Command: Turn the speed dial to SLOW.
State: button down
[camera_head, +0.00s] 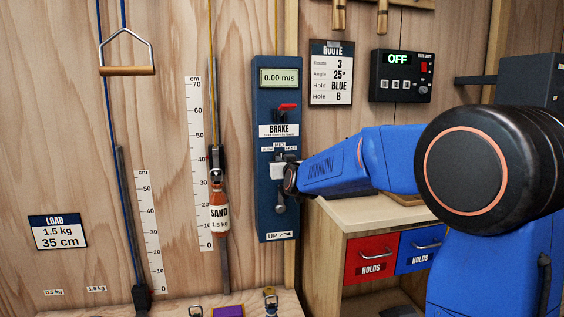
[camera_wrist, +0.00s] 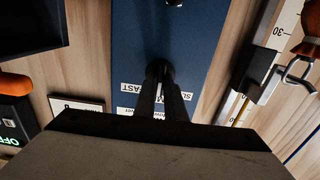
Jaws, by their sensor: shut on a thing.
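A tall blue control panel (camera_head: 266,208) stands against the wood wall in the head view. Labels SLOW, MED and FAST (camera_head: 279,148) sit in an arc on its middle part. My gripper (camera_head: 279,168) is at the panel just below these labels and covers the speed dial there. In the wrist view the two dark fingers of my gripper (camera_wrist: 165,88) are shut on the dark speed dial (camera_wrist: 158,68). The FAST label (camera_wrist: 132,87) shows left of the fingers; the SLOW label is partly hidden on the right. The dial's pointer direction cannot be seen.
The panel display (camera_head: 279,77) reads 0.00 m/s. A red brake lever (camera_head: 288,107) sits above the dial labels. A sand bottle (camera_head: 220,211) hangs close left of the panel. A workbench (camera_head: 362,210) with red and blue drawers stands on the right, under my arm.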

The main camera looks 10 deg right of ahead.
jog(key=shift+n, duration=0.3)
jog(key=n, duration=0.7)
jog(key=shift+a+n, duration=0.1)
jog(key=shift+n, duration=0.6)
jog(key=c, duration=1.8)
grip_release()
